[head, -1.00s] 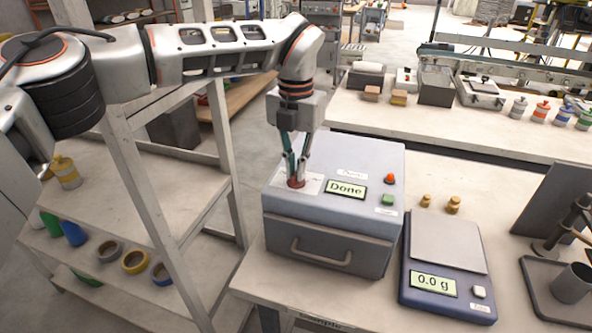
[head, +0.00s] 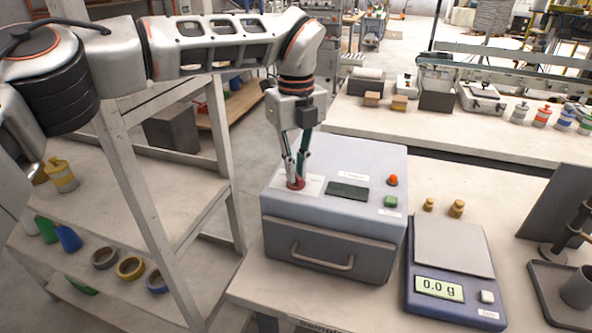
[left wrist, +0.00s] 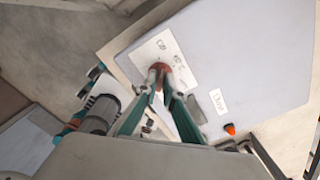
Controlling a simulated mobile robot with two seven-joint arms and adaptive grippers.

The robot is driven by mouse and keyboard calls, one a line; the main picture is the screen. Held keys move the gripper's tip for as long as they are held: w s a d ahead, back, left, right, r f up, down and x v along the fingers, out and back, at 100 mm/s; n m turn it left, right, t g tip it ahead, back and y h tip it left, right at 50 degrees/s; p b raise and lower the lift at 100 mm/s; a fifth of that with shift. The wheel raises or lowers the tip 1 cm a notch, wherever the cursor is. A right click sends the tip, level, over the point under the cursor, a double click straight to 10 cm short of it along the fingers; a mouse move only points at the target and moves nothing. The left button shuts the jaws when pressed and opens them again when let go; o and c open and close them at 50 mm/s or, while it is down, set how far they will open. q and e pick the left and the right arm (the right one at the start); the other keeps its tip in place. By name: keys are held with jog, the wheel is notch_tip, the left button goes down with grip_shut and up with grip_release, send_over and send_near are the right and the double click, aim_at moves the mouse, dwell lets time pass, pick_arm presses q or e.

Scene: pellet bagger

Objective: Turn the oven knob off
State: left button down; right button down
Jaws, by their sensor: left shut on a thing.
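The grey oven (head: 330,235) stands on the table with its drawer front shut. Its display (head: 348,190) is dark and blank. The red oven knob (head: 296,184) sits on a white plate at the top left of the oven. My left gripper (head: 295,180) points down and is shut on the knob. In the left wrist view the fingertips (left wrist: 160,78) close around the red knob (left wrist: 160,67), which they partly hide. The knob's exact pointer direction cannot be told. My right gripper is not in view.
A red button (head: 393,180) and a green button (head: 390,201) are on the oven's top right. A scale (head: 453,290) reading 0.0 g stands to its right, with small brass weights (head: 456,208) behind. A shelf rack (head: 150,190) stands to the left.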

pick_arm(q)
jog(key=shift+n, duration=1.2)
jog(key=c, duration=2.2)
grip_release()
jog(key=shift+o, duration=0.2)
notch_tip(320, 180, up, 12)
